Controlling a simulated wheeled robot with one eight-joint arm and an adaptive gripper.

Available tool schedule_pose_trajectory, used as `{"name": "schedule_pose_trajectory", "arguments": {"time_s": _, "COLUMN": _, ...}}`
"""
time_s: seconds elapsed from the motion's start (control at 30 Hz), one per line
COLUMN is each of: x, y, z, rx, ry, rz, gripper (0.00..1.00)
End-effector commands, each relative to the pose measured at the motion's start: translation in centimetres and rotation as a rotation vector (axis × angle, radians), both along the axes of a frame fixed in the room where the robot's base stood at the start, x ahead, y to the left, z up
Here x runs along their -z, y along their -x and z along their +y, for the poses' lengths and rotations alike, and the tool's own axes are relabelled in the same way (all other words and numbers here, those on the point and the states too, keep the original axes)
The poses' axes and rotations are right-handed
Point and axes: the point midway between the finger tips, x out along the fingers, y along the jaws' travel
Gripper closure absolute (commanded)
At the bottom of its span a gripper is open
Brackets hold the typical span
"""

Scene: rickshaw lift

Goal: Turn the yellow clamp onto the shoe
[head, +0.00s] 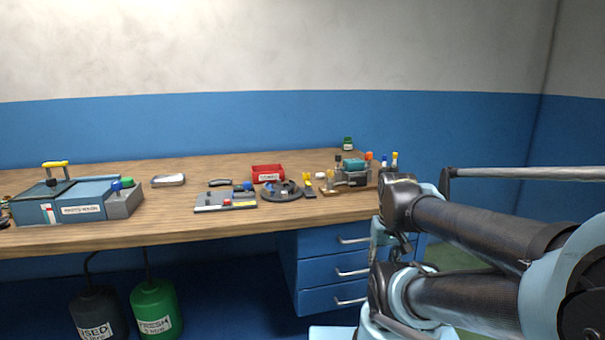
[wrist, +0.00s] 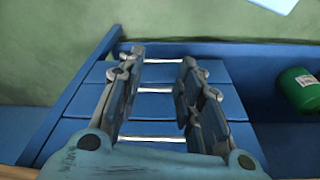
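Several small yellow parts show in the head view, too small to tell which is the clamp. A yellow upright piece (head: 308,184) stands at the right side of a dark round fixture (head: 283,192). A yellow bar handle (head: 55,164) tops the blue machine at the far left. I cannot make out the shoe for certain. My gripper (wrist: 163,62) shows in the wrist view with its two fingers apart and nothing between them. Behind the fingers are the blue drawers, so it is away from the tabletop things. In the head view, my arm is at the right and my gripper cannot be made out.
The wooden bench (head: 170,212) carries a blue machine (head: 83,204), a grey plate fixture (head: 225,203), a red bin (head: 267,172) and a grey-teal device (head: 352,173). Blue drawers (head: 325,268) are below right. Bare wood lies left of centre.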

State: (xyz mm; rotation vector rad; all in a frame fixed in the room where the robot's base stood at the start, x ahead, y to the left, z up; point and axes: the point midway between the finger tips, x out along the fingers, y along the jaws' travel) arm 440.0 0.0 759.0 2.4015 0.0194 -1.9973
Motion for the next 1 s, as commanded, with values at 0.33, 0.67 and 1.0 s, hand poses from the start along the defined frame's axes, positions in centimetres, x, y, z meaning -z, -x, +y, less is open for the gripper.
{"name": "schedule_pose_trajectory", "arguments": {"time_s": 0.33, "x": -2.2, "y": -0.2, "z": 0.3, "rx": -0.053, "ry": 0.007, "rz": -0.006, "gripper": 0.57}}
{"name": "schedule_pose_trajectory", "arguments": {"time_s": 0.67, "x": -12.7, "y": -7.7, "z": 3.2, "rx": -0.414, "ry": 0.051, "rz": 0.037, "gripper": 0.57}}
{"name": "schedule_pose_trajectory", "arguments": {"time_s": 1.0, "x": -22.7, "y": -16.9, "z": 8.3, "rx": -0.838, "ry": 0.094, "rz": 0.083, "gripper": 0.57}}
